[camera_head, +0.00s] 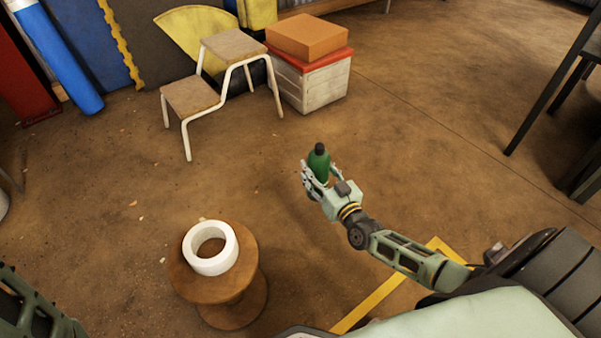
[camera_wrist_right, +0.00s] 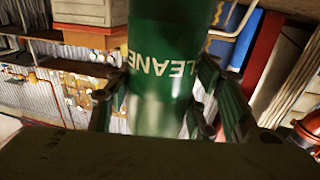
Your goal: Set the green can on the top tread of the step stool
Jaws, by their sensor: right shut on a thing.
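The green can (camera_head: 319,162) has a dark cap and is held upright in my right gripper (camera_head: 322,178), above the floor in the middle of the head view. In the right wrist view the can (camera_wrist_right: 165,65) stands between the fingers, with light lettering on its side. The step stool (camera_head: 222,75) stands farther back and to the left, with white legs and two wooden treads. Its top tread (camera_head: 234,45) is bare, and so is its lower tread (camera_head: 190,95). My left gripper is not in view; only part of my left arm shows at the lower left.
A white crate (camera_head: 313,87) with a red lid and an orange box (camera_head: 307,36) stands right beside the stool. A wooden spool (camera_head: 232,300) bearing a white ring (camera_head: 211,248) stands at the front left. Floor between gripper and stool is clear.

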